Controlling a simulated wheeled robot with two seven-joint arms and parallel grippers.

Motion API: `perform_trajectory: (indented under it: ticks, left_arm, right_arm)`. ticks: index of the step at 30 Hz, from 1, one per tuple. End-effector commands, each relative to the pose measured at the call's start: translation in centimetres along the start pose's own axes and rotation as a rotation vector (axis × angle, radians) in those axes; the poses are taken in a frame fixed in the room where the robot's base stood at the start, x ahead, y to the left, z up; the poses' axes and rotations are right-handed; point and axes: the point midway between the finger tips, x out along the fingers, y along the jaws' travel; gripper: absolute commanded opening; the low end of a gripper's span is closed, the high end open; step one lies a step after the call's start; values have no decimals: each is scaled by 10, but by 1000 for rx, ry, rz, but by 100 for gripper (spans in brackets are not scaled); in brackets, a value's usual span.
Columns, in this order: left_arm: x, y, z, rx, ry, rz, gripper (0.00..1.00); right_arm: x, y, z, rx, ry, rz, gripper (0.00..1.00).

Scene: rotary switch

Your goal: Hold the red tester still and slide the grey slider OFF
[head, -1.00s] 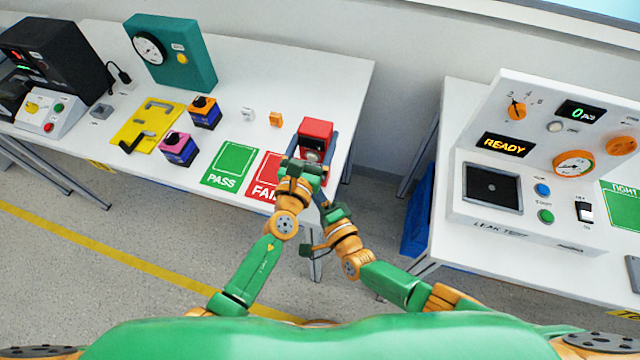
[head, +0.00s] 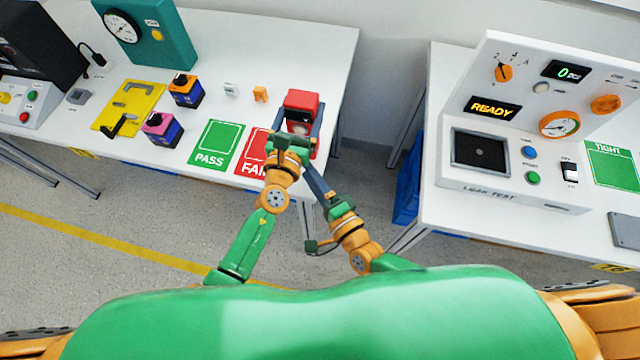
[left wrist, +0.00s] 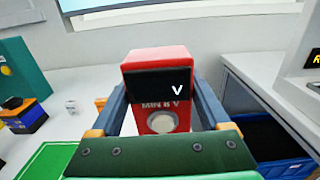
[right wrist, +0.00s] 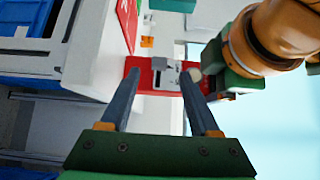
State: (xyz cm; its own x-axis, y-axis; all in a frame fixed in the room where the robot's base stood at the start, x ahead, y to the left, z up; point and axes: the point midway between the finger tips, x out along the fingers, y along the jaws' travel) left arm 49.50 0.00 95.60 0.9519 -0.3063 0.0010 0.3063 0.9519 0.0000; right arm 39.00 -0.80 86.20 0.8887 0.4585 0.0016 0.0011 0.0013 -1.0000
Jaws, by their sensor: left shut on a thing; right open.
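The red tester (head: 302,103) stands at the right end of the left table, by the red FAIL mat. My left gripper (head: 299,127) is shut on it, one finger along each side. In the left wrist view the tester (left wrist: 158,58) shows a dark display reading V, a "MIN 8 V" label and a round pale button. My right gripper (right wrist: 157,78) is open and empty, pointing at the tester's side. There the grey slider (right wrist: 162,64) sits on a pale plate with a dark slot, apart from the fingers. Its ON/OFF marking is unreadable.
The green PASS mat (head: 216,144) and red FAIL mat (head: 254,152) lie left of the tester. A leak-test console (head: 482,152) is on the right table, across a floor gap.

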Motion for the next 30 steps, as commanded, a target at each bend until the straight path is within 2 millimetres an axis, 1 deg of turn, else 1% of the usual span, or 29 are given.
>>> perform_trajectory:
  ticks: [1,3,7,11,20,21,23,30]
  left_arm:
    - [0,0,-1,0,3,0,0]
    - [0,0,-1,0,3,0,0]
    - [0,0,-1,0,3,-1,0]
    - [0,0,-1,0,3,0,0]
    - [0,0,-1,1,2,0,0]
    - [0,0,-1,1,2,0,85]
    - [0,0,-1,1,2,0,100]
    - [-2,0,-1,0,1,0,100]
  right_arm:
    - [-15,2,0,1,0,4,62]
    - [-33,2,0,-1,-1,4,62]
    - [-55,1,0,-1,-1,2,62]
    - [-63,0,0,-1,0,-1,62]
    - [-64,0,0,-1,0,-1,62]
    - [-64,0,0,-1,0,-1,62]
    - [-63,0,0,-1,0,-1,62]
    - [-63,0,0,-1,0,-1,62]
